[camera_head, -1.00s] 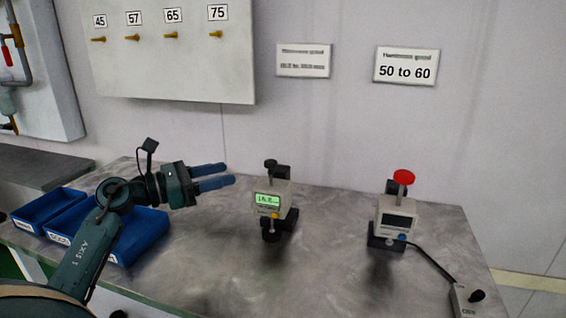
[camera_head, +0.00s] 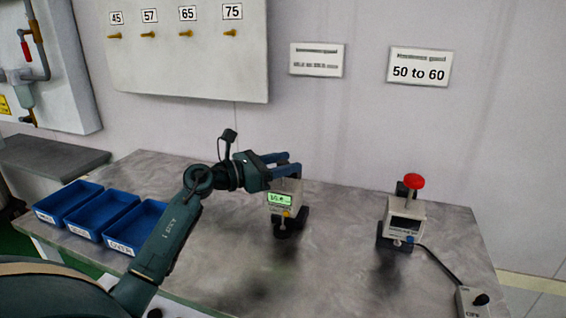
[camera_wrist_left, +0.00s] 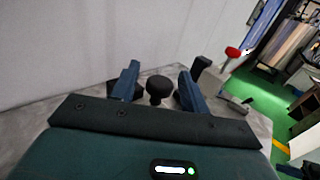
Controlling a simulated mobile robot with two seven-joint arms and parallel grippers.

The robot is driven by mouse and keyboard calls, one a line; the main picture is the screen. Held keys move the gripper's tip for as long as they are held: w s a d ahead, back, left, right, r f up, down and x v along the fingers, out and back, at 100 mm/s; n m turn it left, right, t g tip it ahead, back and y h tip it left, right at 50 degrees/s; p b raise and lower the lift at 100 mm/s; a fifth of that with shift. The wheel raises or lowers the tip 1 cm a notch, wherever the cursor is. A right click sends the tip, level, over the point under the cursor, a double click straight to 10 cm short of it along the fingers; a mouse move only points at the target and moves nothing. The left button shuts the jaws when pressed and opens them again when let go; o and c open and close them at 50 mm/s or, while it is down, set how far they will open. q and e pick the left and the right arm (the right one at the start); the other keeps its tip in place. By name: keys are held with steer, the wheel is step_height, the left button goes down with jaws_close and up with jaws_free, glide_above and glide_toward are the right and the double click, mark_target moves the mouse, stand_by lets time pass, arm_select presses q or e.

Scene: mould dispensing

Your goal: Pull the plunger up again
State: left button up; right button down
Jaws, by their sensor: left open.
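A small gauge with a lit green display (camera_head: 280,198) stands on the grey table. Its dark plunger knob (camera_wrist_left: 159,86) shows in the left wrist view between the two blue fingers. My left gripper (camera_head: 292,164) is open at the top of this gauge, with a finger on either side of the knob and a gap on each side in the wrist view. In the head view the fingers hide the knob. My right gripper is not in view.
A second gauge (camera_head: 404,222) with a red knob (camera_head: 413,181) and dark display stands to the right, cabled to a small box (camera_head: 472,301). Blue bins (camera_head: 105,216) stand at the left. The table's front middle (camera_head: 330,285) is clear.

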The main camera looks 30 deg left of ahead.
arm_select(q)
steer(key=shift+c, duration=0.2)
jaws_close()
steer(key=shift+r+p, duration=0.3)
steer(key=shift+r, duration=0.65)
steer(key=shift+o, duration=0.2)
jaws_free()
steer(key=shift+f, duration=0.1)
